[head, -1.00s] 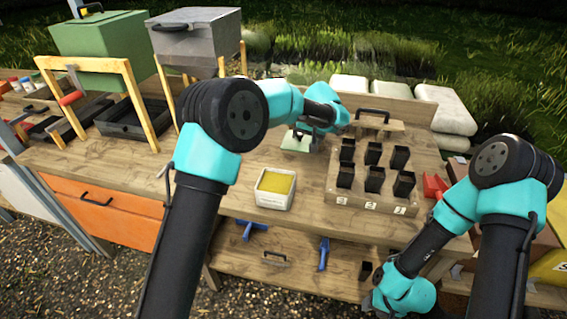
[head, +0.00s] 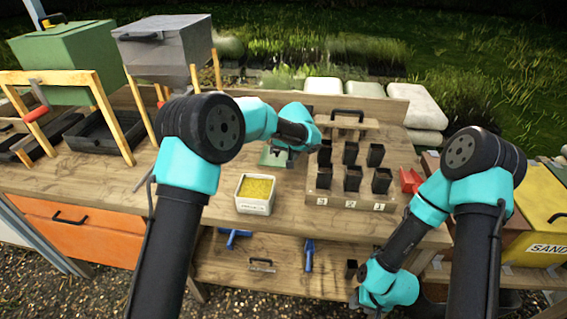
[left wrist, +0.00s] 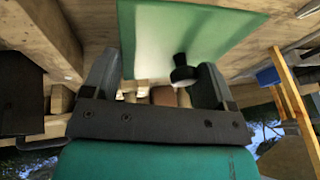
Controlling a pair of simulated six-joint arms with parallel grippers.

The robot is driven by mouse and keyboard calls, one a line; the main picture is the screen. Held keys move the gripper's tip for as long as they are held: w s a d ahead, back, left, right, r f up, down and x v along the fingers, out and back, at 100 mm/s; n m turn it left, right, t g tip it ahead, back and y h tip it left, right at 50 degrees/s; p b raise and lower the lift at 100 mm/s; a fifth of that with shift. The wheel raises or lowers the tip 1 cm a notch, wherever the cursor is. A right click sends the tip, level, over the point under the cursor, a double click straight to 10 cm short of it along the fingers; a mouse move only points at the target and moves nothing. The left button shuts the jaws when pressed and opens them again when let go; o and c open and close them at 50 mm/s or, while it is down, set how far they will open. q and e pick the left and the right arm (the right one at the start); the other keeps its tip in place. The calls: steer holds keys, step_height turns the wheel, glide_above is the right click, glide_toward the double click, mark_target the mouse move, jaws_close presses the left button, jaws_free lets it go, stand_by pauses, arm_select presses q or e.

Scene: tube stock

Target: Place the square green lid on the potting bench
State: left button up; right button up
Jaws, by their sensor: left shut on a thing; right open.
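The square green lid (head: 272,157) is over the potting bench (head: 110,180), behind the white tub of yellow material. My left gripper (head: 287,151) is at the lid and shut on it. In the left wrist view the lid (left wrist: 150,40) spreads flat beyond the fingers (left wrist: 158,85), with its black knob (left wrist: 183,72) beside the right-hand finger. The exact contact is unclear, and I cannot tell whether the lid touches the bench top. My right gripper (head: 366,300) is open and low, by the lower shelf at the front right; its fingers are small and partly hidden.
The white tub (head: 255,205) stands in front of the lid. A wooden tray (head: 325,202) with several black pots is to its right, beside a red item (head: 410,180). Green (head: 65,60) and grey (head: 165,55) hoppers on wooden stands are at left. Bare bench lies left of the lid.

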mark_target(285, 159)
arm_select(q)
steer(key=shift+f, duration=2.45)
steer(key=shift+f, duration=0.15)
steer(key=o, duration=1.1)
steer(key=v, duration=1.2)
